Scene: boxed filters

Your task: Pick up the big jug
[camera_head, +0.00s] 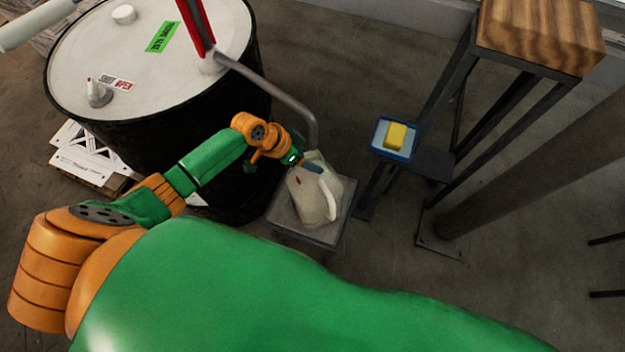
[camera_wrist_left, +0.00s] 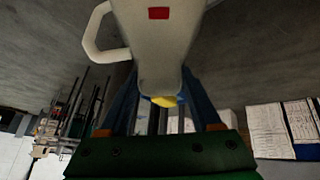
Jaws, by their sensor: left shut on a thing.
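The big jug (camera_head: 308,199) is white with a handle on its right side and a small red mark. In the head view it is at the grey square stand (camera_head: 285,225); I cannot tell whether its base touches the stand. My left gripper (camera_head: 311,166) is at the top of the jug, shut on it. In the left wrist view the jug (camera_wrist_left: 155,45) fills the upper middle, its narrow end between the fingers of my left gripper (camera_wrist_left: 165,105). A yellow part shows there. My right gripper is not in view.
A large black drum (camera_head: 165,150) with a white lid stands left of the jug, with a curved grey pipe (camera_head: 275,92) reaching over toward the stand. A blue tray with a yellow block (camera_head: 396,135) and a wood-topped metal stand (camera_head: 540,35) are to the right.

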